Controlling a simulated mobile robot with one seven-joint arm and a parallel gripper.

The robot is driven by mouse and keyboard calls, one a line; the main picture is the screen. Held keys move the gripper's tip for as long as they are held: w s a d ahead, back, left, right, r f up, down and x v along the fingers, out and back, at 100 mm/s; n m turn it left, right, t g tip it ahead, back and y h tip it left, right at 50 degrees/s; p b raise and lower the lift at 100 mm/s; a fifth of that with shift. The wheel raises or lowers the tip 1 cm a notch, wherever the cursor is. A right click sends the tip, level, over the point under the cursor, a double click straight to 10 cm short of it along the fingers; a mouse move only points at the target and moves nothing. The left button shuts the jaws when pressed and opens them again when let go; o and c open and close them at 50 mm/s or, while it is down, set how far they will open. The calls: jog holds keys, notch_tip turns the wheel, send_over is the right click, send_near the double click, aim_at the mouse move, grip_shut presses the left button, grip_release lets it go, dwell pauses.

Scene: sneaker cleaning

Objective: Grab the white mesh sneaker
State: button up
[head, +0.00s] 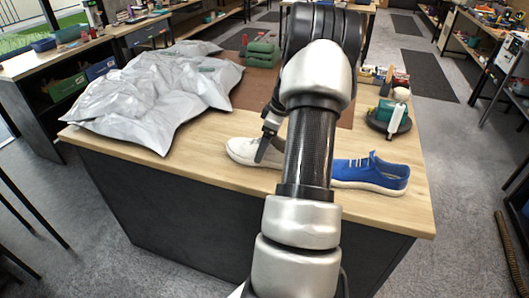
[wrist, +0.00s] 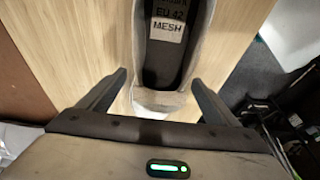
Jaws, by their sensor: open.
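The white mesh sneaker (head: 250,151) lies on the wooden tabletop, partly hidden behind my arm in the head view. In the wrist view its heel (wrist: 160,99) points toward my gripper, and the label inside reads "EU 42 MESH". My gripper (wrist: 158,85) is open, with one finger on each side of the heel and gaps between the fingers and the shoe. In the head view a dark finger of my gripper (head: 264,146) shows over the sneaker; the rest is hidden by my arm.
A blue sneaker (head: 370,173) sits to the right on the same table (head: 402,207). A green-and-white device (head: 388,115) stands at the back right. Grey plastic bags (head: 155,90) cover the left side. A brown mat (head: 258,92) lies behind.

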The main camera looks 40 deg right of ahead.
jog(key=c, duration=1.4)
jog(key=shift+r, duration=0.1)
